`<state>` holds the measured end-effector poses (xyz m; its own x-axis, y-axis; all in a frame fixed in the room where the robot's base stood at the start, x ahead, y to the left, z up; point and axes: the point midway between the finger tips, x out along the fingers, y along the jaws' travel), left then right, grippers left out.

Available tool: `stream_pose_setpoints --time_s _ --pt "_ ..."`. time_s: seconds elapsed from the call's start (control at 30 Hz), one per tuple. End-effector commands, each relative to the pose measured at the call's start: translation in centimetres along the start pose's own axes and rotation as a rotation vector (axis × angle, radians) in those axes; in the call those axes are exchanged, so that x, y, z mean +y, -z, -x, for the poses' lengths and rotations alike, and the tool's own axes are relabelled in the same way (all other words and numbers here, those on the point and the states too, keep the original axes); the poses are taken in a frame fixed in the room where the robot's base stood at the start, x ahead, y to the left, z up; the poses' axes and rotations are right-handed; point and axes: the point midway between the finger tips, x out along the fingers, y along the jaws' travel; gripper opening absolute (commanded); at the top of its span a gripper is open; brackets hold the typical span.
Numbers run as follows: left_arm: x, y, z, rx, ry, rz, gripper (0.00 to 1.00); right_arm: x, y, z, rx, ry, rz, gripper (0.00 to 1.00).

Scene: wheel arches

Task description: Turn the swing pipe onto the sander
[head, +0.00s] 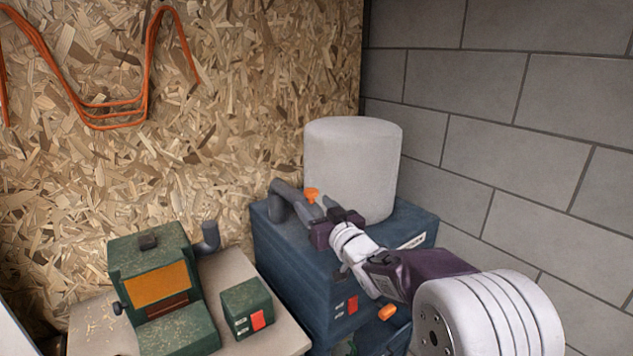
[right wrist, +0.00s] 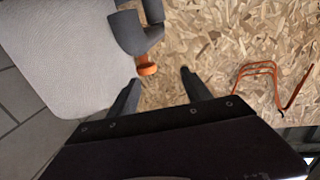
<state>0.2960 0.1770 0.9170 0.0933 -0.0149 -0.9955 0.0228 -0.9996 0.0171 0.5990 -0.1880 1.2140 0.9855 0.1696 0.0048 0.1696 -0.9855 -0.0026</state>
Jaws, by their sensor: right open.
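The grey swing pipe (head: 283,203) sits on top of the blue extractor cabinet, bent, with an orange knob (head: 312,194) on it. The sander (head: 150,272) is a green machine on the bench at lower left, with a short grey upright port (head: 209,237) at its back right. The swing pipe is apart from this port. My right gripper (head: 318,209) is open at the orange knob. In the right wrist view the knob (right wrist: 147,69) shows at the fingertips, nearer the left finger; whether it touches is unclear. My left gripper is not in view.
A pale drum (head: 352,165) stands on the blue cabinet (head: 290,260), close behind my right gripper. A small green box with a red switch (head: 247,308) is on the bench (head: 235,265) beside the sander. Orange cable (head: 115,115) hangs on the chipboard wall. A block wall closes the right.

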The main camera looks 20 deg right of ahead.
Motion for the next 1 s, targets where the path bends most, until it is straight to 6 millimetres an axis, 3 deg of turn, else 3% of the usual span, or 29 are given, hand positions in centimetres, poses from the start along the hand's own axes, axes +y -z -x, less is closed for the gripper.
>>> stream_pose_setpoints --time_s 0.1,0.3,0.7,1.0 --pt "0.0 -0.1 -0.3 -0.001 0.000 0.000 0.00 2.0 -0.8 -0.1 -0.010 -0.036 0.000 0.57" --pt "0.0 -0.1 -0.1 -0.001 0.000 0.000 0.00 2.5 -0.8 -0.4 -0.014 -0.045 0.000 0.57" --pt "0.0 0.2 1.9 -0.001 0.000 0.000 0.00 2.8 -0.9 -7.8 -0.016 -0.046 -0.001 0.57" --pt "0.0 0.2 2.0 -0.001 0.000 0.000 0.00 2.9 -1.1 -9.0 -0.015 -0.046 0.000 0.57"
